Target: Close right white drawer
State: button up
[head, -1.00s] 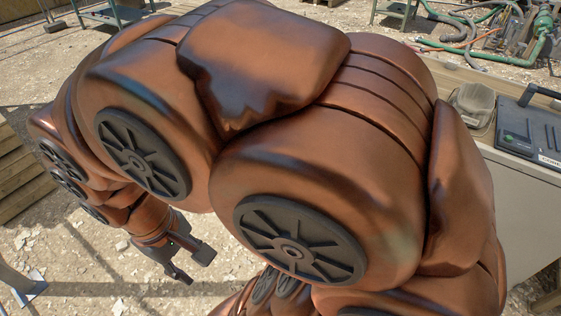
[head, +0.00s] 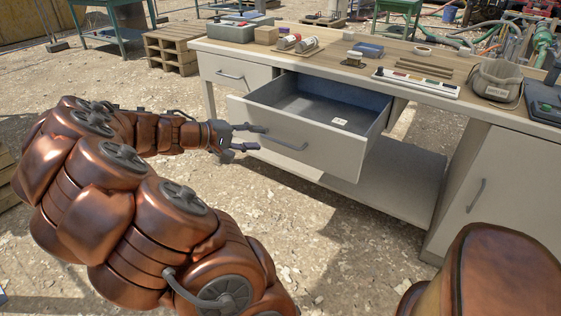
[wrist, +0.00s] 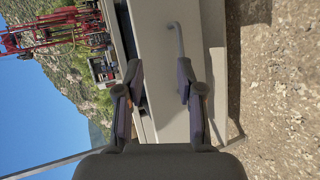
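The right white drawer (head: 300,141) is pulled well out of the workbench in the head view. Its inside is grey, with a small white label in it, and its front has a grey bar handle (head: 279,139). My gripper (head: 258,138) is open in front of the left part of the drawer front, fingers pointing at it. I cannot tell whether the fingertips touch it. In the wrist view the drawer front (wrist: 170,60) and its handle (wrist: 178,42) show sideways beyond the two spread fingers, with nothing between them.
The left drawer (head: 235,75) looks shut. The workbench top (head: 350,45) carries boxes, cans, a power strip (head: 417,83) and a cap (head: 495,84). A cabinet door (head: 500,180) stands at right, a lower shelf (head: 390,185) under the drawer. Gravel ground in front is clear.

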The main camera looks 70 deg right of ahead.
jog(key=n+h+b, duration=0.1)
jog(key=h+b, duration=0.1)
jog(key=b, duration=0.2)
send_near(280, 142)
jog(key=s+d+f, duration=0.1)
jog(key=d, duration=0.1)
jog(key=shift+g, duration=0.3)
jog(key=shift+b+x, duration=1)
jog(key=shift+x, duration=3.05)
jog(key=shift+w, duration=0.1)
grip_shut()
